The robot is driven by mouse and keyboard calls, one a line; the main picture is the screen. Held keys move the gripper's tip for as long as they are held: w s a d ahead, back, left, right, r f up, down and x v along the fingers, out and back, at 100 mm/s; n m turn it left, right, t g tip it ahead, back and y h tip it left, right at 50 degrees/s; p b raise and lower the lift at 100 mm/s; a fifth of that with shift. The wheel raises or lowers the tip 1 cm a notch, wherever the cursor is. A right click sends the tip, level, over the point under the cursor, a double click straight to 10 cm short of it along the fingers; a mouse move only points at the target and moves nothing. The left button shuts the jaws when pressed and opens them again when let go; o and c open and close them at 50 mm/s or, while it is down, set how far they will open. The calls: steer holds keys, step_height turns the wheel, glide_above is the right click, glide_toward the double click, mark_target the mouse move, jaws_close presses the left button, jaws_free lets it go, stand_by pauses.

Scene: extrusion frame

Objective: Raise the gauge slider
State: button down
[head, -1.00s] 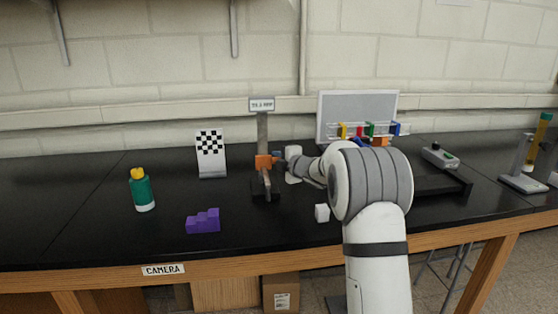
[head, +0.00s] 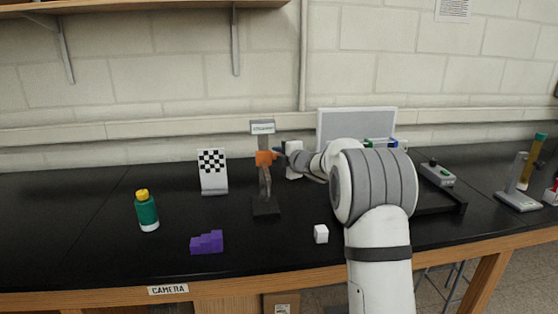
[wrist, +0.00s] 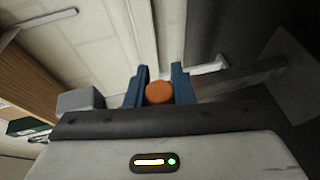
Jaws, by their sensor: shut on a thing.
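The gauge is a grey upright post on a dark base (head: 265,207), with a small label plate (head: 262,127) at its top. The orange gauge slider (head: 264,158) sits high on the post, a short way below the plate. My gripper (head: 279,154) reaches it from the right. In the wrist view, my blue fingers (wrist: 160,88) are shut on the slider's round orange knob (wrist: 159,93). The post's scale cannot be read.
A checkered board (head: 213,170), a green bottle (head: 147,211) and a purple stepped block (head: 207,242) stand left of the gauge. A white cube (head: 321,234) lies front right. My arm hides part of a dark tray (head: 440,205). The bench in front of the gauge is clear.

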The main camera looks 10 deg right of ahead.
step_height(320, 180, up, 3)
steer(key=shift+f+p, duration=0.1)
steer(key=shift+p, duration=0.45)
steer(key=c, duration=1.3)
jaws_free()
steer(key=shift+f, duration=0.1)
steer(key=shift+o, duration=0.2)
steer(key=b+v, duration=0.1)
steer(key=v, duration=0.6)
steer(key=shift+s+d, duration=0.15)
steer(key=shift+s, duration=0.2)
